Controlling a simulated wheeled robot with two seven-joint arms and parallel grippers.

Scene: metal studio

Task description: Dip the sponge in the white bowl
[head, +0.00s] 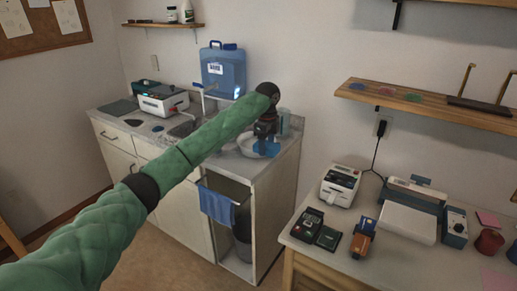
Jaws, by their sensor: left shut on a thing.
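My left arm reaches across the picture, and its dark gripper (265,138) points down over the right end of the counter. It is shut on the blue sponge (271,149), which is small and partly hidden by the gripper. The white bowl (247,151) stands on the counter right under and behind the gripper, partly covered by it. The sponge is at or just over the bowl's right side; I cannot tell whether it touches the inside. My right gripper is out of view.
A blue water jug (223,72) with a tap stands behind the sink. A blue towel (216,205) hangs at the counter front beside a bin (243,238). A white device (163,103) sits at left. The right table (385,270) holds several devices and red cups.

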